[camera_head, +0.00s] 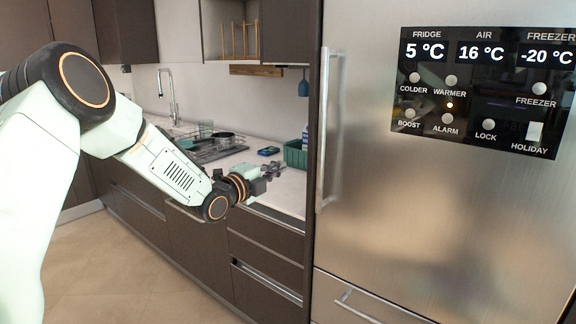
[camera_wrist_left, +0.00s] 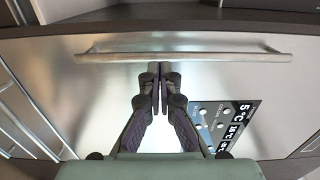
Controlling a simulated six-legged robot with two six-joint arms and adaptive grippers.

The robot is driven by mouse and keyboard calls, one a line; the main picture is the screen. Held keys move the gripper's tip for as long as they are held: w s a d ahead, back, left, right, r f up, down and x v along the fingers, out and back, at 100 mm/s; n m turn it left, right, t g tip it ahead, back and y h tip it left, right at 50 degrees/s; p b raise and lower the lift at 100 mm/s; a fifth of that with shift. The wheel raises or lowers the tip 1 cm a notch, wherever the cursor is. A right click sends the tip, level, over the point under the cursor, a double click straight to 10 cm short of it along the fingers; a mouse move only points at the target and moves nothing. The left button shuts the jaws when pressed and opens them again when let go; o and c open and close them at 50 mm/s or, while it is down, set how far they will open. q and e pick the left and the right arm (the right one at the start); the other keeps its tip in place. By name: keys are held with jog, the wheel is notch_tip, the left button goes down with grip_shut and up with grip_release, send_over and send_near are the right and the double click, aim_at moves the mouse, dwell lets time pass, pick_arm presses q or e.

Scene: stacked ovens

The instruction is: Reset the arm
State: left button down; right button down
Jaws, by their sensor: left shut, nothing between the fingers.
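My left arm (camera_head: 160,160) comes in from the left in the head view. Its gripper (camera_head: 268,178) is held out in front of the counter, left of the fridge handle. In the left wrist view the gripper (camera_wrist_left: 160,85) is shut with its fingers together and nothing between them. Its fingertips point toward the long fridge handle (camera_wrist_left: 185,55), and I cannot tell the exact gap. The same handle (camera_head: 328,130) stands upright on the fridge door in the head view. My right gripper is not in view.
The steel fridge (camera_head: 400,220) with its black control panel (camera_head: 485,90) fills the right side. A counter (camera_head: 290,190) with a dish rack (camera_head: 215,145), a green bin (camera_head: 295,154) and a tap (camera_head: 168,95) lies behind the arm. Tiled floor (camera_head: 130,270) is clear at lower left.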

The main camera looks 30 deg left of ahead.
pick_arm(q)
jog(key=shift+s+a, duration=0.2)
jog(key=shift+s, duration=0.35)
jog(key=shift+s+a, duration=0.2)
jog(key=shift+s, duration=0.35)
jog(key=s+d+f+n+g+b, duration=0.1)
jog(key=s+d+f+n+g, duration=0.25)
jog(key=s+f+n, duration=0.4)
jog(key=s+d+f+n+g+y+b, duration=0.1)
jog(key=s+d+f+n+g, duration=0.3)
jog(key=f, duration=0.7)
jog(key=s+d+f+n+g+b, duration=0.1)
jog(key=s+d+f+n+g, duration=0.1)
jog(key=s+d+f+n, duration=0.45)
jog(key=s+f+g+b, duration=0.1)
jog(key=s+f+g, duration=0.1)
jog(key=s+f, duration=0.4)
jog(key=s+d+f+n+g+y+b, duration=0.1)
jog(key=s+f, duration=0.6)
jog(key=s, duration=0.7)
jog(key=s+f+n+g+b, duration=0.1)
jog(key=s+f+g+b, duration=0.1)
jog(key=s+f+g, duration=0.3)
jog(key=s+f, duration=0.2)
jog(key=s, duration=0.2)
jog(key=shift+s+d+f+y+b, duration=0.25)
jog(key=shift+s+d+y+b, duration=0.15)
